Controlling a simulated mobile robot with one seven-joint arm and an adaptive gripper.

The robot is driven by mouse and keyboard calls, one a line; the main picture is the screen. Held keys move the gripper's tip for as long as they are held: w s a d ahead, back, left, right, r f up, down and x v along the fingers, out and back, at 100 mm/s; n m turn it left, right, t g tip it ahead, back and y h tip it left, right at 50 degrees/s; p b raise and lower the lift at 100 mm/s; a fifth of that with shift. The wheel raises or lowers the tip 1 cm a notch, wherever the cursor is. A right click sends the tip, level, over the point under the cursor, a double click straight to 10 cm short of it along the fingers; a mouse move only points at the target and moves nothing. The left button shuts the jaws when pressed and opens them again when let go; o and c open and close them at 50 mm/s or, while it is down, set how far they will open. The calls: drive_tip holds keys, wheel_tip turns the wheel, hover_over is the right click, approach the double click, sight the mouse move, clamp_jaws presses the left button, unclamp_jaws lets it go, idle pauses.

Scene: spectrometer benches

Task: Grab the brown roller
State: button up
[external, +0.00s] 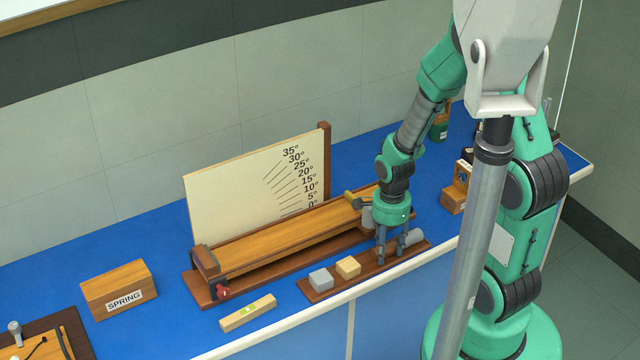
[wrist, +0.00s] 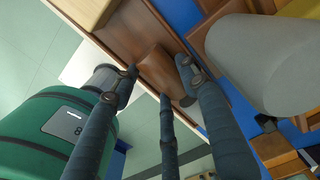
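The brown roller (wrist: 156,66) lies on the long brown tray (wrist: 128,30) and shows between my fingertips in the wrist view. In the external view it is hidden by my fingers or too small to make out. My three-fingered gripper (wrist: 158,77) points down over the tray, its fingers spread around the roller; it also shows in the external view (external: 391,257). The fingers look open. I cannot tell whether any fingertip touches the roller.
The tray also holds a grey block (external: 321,279), a tan block (external: 348,267) and a grey cylinder (external: 413,238). The wooden ramp (external: 290,232) stands just behind. A spirit level (external: 248,313) and a SPRING box (external: 119,289) lie to the left. The bench's front edge is near.

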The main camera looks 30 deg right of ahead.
sight(388, 250)
drive_tip(key=shift+r, duration=0.1)
drive_tip(key=shift+r+p, duration=0.35)
drive_tip(key=shift+r, duration=0.5)
drive_tip(key=shift+s+r+p, duration=0.3)
drive_tip(key=shift+r+p, duration=0.05)
drive_tip(key=shift+r, duration=0.6)
drive_tip(key=s+r+p, duration=0.1)
drive_tip(key=s+p, duration=0.1)
drive_tip(key=s, duration=1.3)
drive_tip(key=shift+s+a, duration=0.2)
drive_tip(key=shift+r, duration=0.1)
